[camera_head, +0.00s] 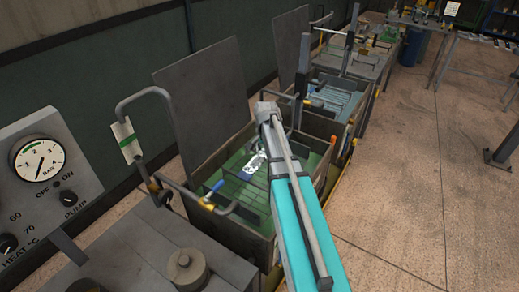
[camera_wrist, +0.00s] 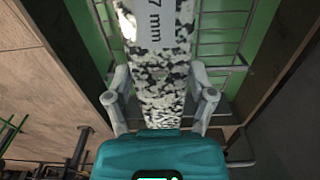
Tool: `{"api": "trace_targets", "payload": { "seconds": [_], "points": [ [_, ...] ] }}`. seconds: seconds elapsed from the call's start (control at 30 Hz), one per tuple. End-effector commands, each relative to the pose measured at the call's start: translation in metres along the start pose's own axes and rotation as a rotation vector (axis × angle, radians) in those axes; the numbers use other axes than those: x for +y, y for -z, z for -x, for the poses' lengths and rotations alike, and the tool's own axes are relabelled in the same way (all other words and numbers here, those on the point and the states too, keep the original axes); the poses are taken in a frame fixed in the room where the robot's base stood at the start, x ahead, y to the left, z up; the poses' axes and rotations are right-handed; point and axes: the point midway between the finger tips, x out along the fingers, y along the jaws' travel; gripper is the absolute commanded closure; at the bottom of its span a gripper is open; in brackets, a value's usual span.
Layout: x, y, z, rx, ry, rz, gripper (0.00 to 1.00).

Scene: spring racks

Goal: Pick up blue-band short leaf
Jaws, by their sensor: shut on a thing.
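A flat leaf (camera_wrist: 162,75) with a mottled black-and-white surface runs up the middle of the wrist view. It carries a pale label reading "7 mm"; its upper end is cut off by the frame and no blue band shows. My gripper (camera_wrist: 160,98) is shut on the leaf, with one finger at each side edge. In the head view the leaf shows as a small whitish piece (camera_head: 256,162) over the green tank (camera_head: 229,225), left of my teal arm, which hides part of the tank. My fingertips are hard to make out there.
Wire racks (camera_wrist: 222,45) stand beside the leaf inside the green-lined tank, with brown tank walls close on both sides. A second tank (camera_head: 335,98) stands behind. The floor at right is largely clear.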

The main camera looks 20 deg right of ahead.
Motion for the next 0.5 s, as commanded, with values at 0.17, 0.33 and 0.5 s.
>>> {"api": "trace_targets", "payload": {
  "seconds": [0.17,0.33,0.5],
  "points": [
    [0.038,-0.004,0.019,0.0,-0.002,-0.004,0.9],
    [0.061,-0.005,0.028,0.0,-0.001,-0.003,0.9],
    [0.076,-0.005,0.034,0.0,-0.001,-0.003,0.9]
  ]
}}
